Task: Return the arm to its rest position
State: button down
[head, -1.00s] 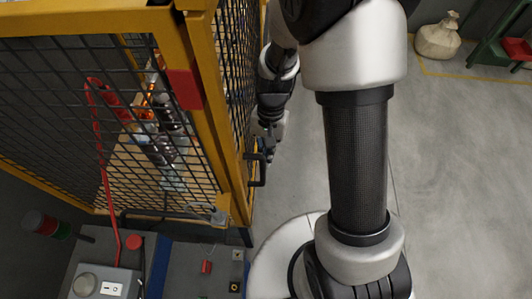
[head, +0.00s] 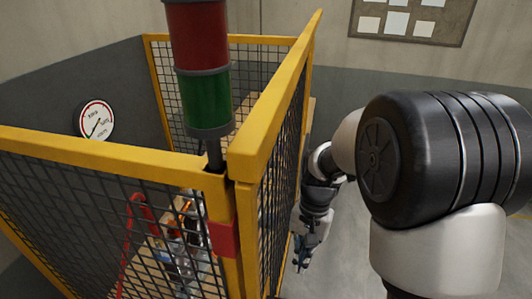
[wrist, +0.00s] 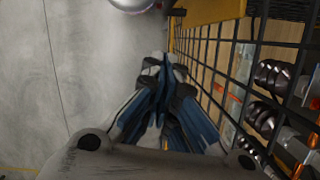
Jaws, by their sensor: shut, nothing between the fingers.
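My gripper (head: 301,258) hangs at the right side of the yellow-framed mesh cage (head: 240,165), outside it, fingers pointing down. It is shut and empty. In the wrist view the blue-and-grey fingers of my gripper (wrist: 166,72) are together, with the cage mesh (wrist: 225,75) close on their right. I cannot tell whether they touch the mesh. My arm's large black and white joint fills the right of the head view and hides part of the floor and wall.
A red and green signal tower (head: 205,80) stands at the cage's front corner. A round gauge (head: 96,120) is on the left wall. A notice board (head: 412,20) hangs at the back. Grey floor (wrist: 70,70) is clear left of my gripper in the wrist view.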

jog(key=s+d+f+n+t+h+b, duration=0.1)
jog(key=s+n+t+b, duration=0.4)
jog(key=s+b, duration=1)
jog(key=shift+s+d+f+n+t+b, duration=0.15)
jog(key=shift+s+d+n+t+b, duration=0.3)
jog(key=shift+t+b, duration=0.65)
